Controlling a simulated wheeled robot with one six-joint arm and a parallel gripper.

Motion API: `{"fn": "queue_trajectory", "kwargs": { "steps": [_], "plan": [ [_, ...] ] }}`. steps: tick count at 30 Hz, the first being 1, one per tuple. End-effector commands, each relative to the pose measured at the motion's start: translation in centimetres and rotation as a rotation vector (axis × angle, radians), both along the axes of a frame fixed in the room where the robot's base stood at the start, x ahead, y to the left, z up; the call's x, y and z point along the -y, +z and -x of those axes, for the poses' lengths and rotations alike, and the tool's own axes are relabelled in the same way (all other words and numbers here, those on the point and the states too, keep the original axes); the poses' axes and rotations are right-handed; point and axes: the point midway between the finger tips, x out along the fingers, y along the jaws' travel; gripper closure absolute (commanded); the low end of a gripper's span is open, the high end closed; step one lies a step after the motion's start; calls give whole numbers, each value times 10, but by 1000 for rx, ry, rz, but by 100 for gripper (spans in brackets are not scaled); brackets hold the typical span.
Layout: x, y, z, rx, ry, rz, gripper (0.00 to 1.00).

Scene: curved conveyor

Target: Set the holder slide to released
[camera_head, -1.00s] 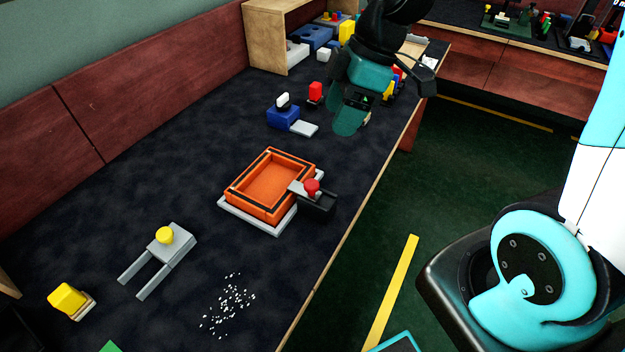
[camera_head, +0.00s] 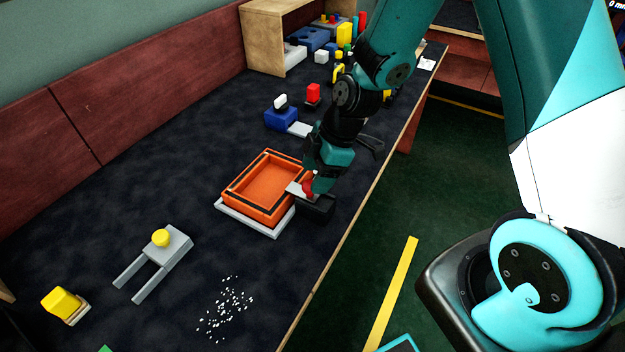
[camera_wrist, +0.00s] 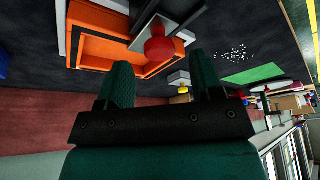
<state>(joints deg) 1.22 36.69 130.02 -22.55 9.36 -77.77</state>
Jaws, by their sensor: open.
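The holder is a grey base (camera_head: 250,222) carrying an orange tray (camera_head: 240,204), with a black block (camera_head: 316,207) at its right side. A grey slide plate (camera_head: 295,190) with a red knob (camera_head: 308,186) reaches from the block over the tray's edge. My gripper (camera_head: 312,182) is at the red knob, which it partly hides in the head view. In the wrist view, my open gripper (camera_wrist: 158,82) points toward the red knob (camera_wrist: 159,47), which appears just beyond and between the fingertips. The orange tray (camera_wrist: 97,52) shows behind it. Contact with the knob cannot be told.
A blue block with a white handle (camera_head: 281,117) and a red-topped block (camera_head: 313,94) stand behind. A grey fork-shaped piece with a yellow knob (camera_head: 160,238) lies at left. White bits (camera_head: 226,305) are scattered in front. The table's edge (camera_head: 345,232) runs close on the right.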

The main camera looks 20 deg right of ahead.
Motion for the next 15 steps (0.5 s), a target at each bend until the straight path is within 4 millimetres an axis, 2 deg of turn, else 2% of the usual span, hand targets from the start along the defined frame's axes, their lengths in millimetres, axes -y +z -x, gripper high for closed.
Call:
{"fn": "queue_trajectory", "kwargs": {
  "steps": [1,6,15],
  "plan": [
    [-3,-8,0,-3,1,0,40],
    [-9,-21,-1,-1,-1,0,40],
    [-10,-24,-2,1,-1,-1,40]
  ]
}}
